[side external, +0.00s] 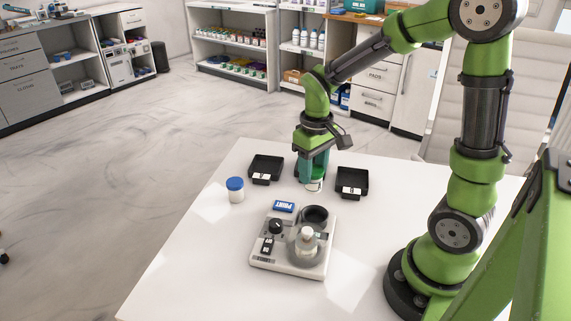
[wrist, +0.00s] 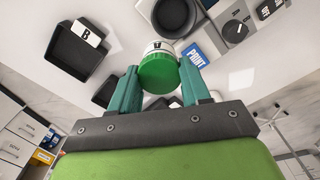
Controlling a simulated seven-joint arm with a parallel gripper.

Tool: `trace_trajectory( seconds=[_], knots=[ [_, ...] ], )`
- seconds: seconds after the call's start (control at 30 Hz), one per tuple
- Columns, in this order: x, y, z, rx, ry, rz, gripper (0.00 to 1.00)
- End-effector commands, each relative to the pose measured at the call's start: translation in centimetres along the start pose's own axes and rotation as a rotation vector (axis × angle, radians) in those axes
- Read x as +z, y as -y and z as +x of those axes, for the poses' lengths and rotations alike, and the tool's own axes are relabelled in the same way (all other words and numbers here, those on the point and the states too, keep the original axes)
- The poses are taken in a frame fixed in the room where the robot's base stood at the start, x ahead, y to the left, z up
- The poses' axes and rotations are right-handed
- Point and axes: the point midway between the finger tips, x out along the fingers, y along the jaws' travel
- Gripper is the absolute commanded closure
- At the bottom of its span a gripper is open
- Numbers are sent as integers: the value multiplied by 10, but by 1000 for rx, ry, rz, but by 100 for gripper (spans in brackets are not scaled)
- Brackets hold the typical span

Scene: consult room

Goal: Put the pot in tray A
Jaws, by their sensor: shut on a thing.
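My gripper (side external: 314,180) points down between the two black trays and is shut on a white pot with a green lid. In the wrist view the pot (wrist: 158,47) sits between the fingertips (wrist: 160,78), its green lid toward the camera. I cannot tell whether its base touches the table. The left black tray (side external: 265,166) looks empty; its label is too small to read, and it is likely tray A. The right black tray (side external: 351,182) also looks empty; the wrist view shows a tray (wrist: 80,58) labelled B.
A blue-lidded white pot (side external: 235,190) stands left of my gripper. In front are a blue PRINT block (side external: 284,206) and a pale device (side external: 288,264) with a knob, black round cup (side external: 315,216) and white bottle (side external: 307,240). The table's left front (side external: 190,270) is clear.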

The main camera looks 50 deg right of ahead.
Motion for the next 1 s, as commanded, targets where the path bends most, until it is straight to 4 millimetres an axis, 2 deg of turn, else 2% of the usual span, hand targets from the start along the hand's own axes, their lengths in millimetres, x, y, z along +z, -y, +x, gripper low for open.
trace_trajectory(
  seconds=[0.1,0.2,0.43,0.8,1.0],
  knots=[
    [-24,-15,18,0,4,-32,87],
    [-41,-22,27,0,2,-74,87],
    [-74,-25,27,0,-1,-151,87],
    [-161,-30,36,-1,-1,-151,87],
    [-195,-32,39,0,0,-150,87]
  ],
)
